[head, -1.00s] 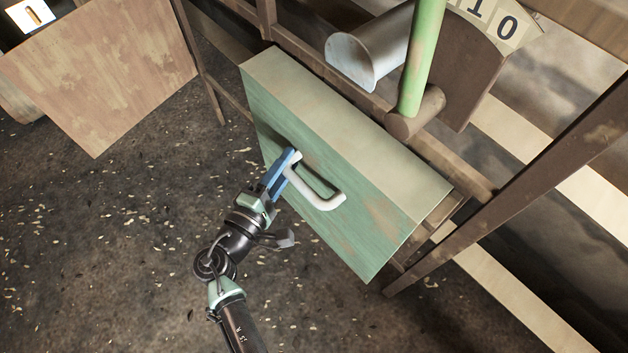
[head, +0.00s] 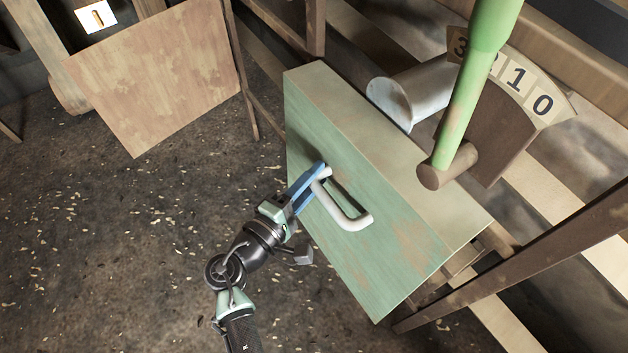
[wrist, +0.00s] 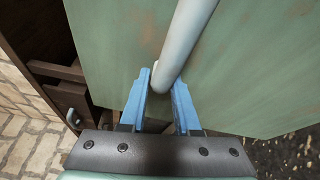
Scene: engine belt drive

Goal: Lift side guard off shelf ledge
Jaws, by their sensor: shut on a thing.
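The side guard (head: 370,235) is a green, worn box-like cover with a paler top face and a white bar handle on its front. It stands at the wooden frame in the middle of the head view. My gripper (head: 318,178) is shut on the upper left end of the white handle (head: 350,215). In the wrist view, the blue fingers (wrist: 160,98) lie on both sides of the handle (wrist: 183,45), with the green panel (wrist: 255,75) behind. The shelf ledge under the guard is mostly hidden; I cannot tell whether the guard touches it.
A green lever (head: 475,85) with a brown hub stands close behind the guard, beside a numbered dial (head: 525,90) and a grey cylinder (head: 400,95). A dark beam (head: 530,250) runs along the right. A wooden panel (head: 155,75) is at upper left. The floor at left is clear.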

